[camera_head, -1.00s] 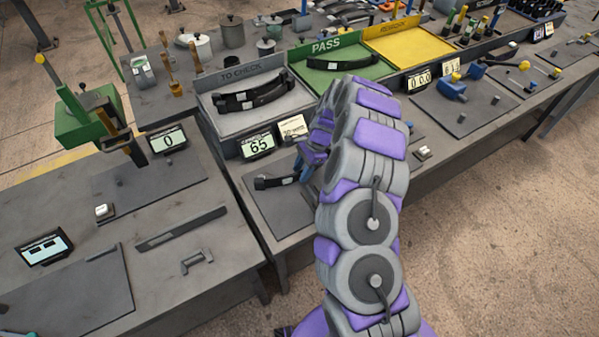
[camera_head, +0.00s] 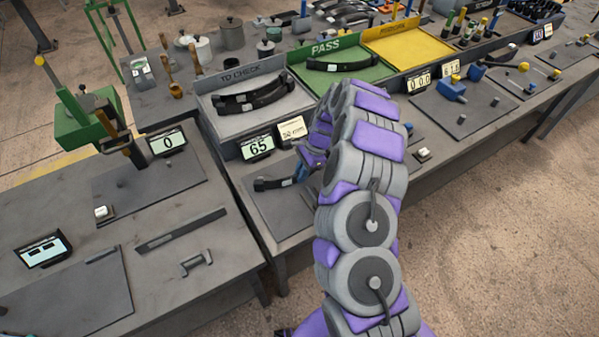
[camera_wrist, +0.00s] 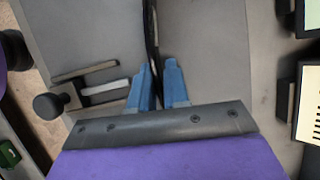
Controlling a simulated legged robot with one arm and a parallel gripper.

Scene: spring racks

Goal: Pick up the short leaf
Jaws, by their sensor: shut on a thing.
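A short dark leaf (camera_head: 272,184) shows at the left of my arm in the head view, over the grey mat by the display reading 65. In the wrist view the leaf (camera_wrist: 151,40) runs up from between the blue fingertips, seen edge-on. My gripper (camera_wrist: 161,82) is shut on the leaf. In the head view my gripper (camera_head: 300,170) is mostly hidden by my purple and grey arm, and so is the leaf's right end.
The grey TO CHECK tray (camera_head: 225,126) holds dark leaves. The green PASS tray (camera_head: 310,87) holds one leaf, and the yellow tray (camera_head: 410,45) looks empty. A display (camera_head: 257,146) and a card (camera_head: 291,130) stand behind the mat. The left bench (camera_head: 190,290) has free room.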

